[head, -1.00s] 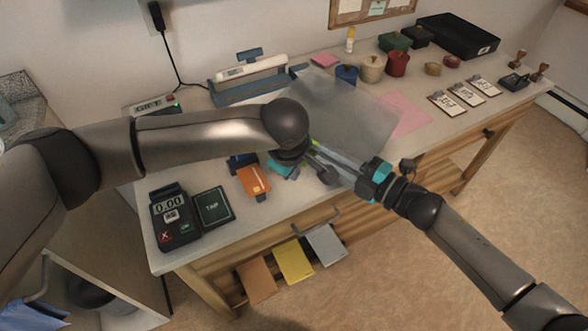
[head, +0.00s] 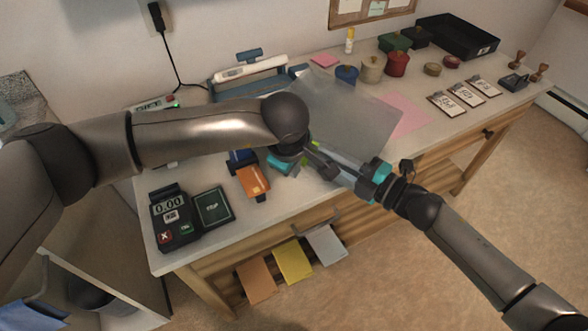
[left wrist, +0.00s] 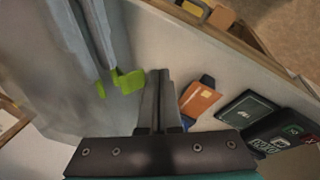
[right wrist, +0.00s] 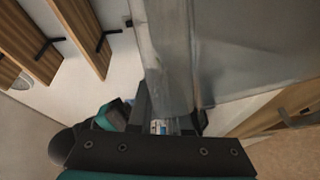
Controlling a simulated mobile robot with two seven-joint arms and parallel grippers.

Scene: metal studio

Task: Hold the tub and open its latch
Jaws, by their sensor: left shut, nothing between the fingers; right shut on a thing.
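The tub (head: 345,105) is a translucent grey box, tilted above the bench; it also shows in the left wrist view (left wrist: 45,70) and the right wrist view (right wrist: 250,45). Its bright green latch shows in the left wrist view (left wrist: 130,82), left of my left fingers, with a small gap. My left gripper (head: 345,178) is shut and empty beside the tub's near side; its fingers are together in the left wrist view (left wrist: 158,73). My right gripper (head: 358,170) is shut on the tub's edge, seen between its fingers in the right wrist view (right wrist: 170,105). My left arm partly hides the tub.
A card reader (head: 172,218), a dark green pad (head: 212,206) and an orange card (head: 253,181) lie at the bench's near left. Several small pots, including a red pot (head: 397,64), and a black tray (head: 458,36) stand farther back. Cards hang below the front edge.

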